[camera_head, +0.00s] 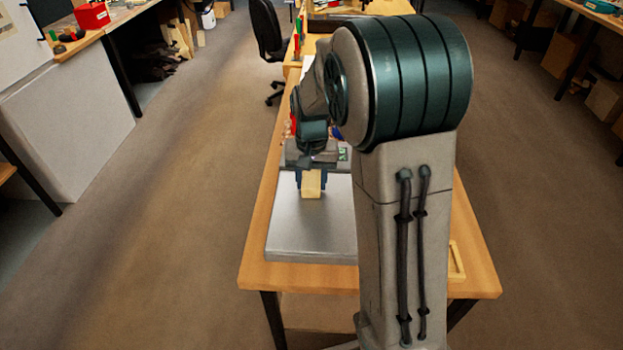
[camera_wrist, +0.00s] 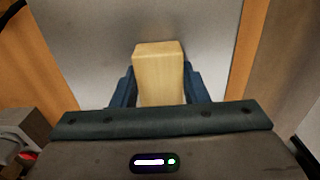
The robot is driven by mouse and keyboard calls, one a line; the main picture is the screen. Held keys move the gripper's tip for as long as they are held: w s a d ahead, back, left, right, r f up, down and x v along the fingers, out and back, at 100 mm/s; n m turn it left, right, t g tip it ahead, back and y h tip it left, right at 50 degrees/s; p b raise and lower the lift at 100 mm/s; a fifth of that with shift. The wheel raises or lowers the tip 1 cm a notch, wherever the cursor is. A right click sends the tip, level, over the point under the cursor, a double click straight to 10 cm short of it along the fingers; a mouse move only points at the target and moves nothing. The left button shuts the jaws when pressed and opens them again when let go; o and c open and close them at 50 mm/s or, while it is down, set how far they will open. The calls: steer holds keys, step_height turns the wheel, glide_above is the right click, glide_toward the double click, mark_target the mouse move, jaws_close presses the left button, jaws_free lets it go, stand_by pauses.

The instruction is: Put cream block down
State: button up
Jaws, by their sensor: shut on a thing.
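The cream block (camera_head: 311,184) is between the blue fingers of my gripper (camera_head: 311,180), over the grey metal plate (camera_head: 300,238) on the wooden bench. In the wrist view the cream block (camera_wrist: 159,70) stands out between the two blue fingers of my gripper (camera_wrist: 159,92), which are shut on its sides. The grey plate (camera_wrist: 90,45) lies beyond it. Whether the block's underside touches the plate cannot be told. My arm hides much of the plate's right side and the bench's middle.
The wooden bench (camera_head: 257,232) has a bare strip left of the plate. A small wooden frame (camera_head: 456,262) lies at the bench's right, partly hidden by my arm. A grey block-like thing (camera_wrist: 25,128) shows at lower left in the wrist view. A black chair (camera_head: 266,40) stands behind.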

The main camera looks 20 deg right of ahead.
mark_target(311, 179)
steer(key=shift+f, duration=0.2)
steer(key=o, duration=1)
steer(key=shift+c, duration=0.2)
steer(key=shift+r, duration=0.2)
step_height(311, 179, up, 11)
steer(key=p, duration=0.1)
steer(key=s+f+n+t, duration=0.2)
steer(key=s+n, duration=0.1)
steer(key=s, duration=1.7)
steer(key=shift+s+a+f+n, duration=0.15)
steer(key=shift+s+a+n, duration=0.05)
steer(key=shift+s+n, duration=0.15)
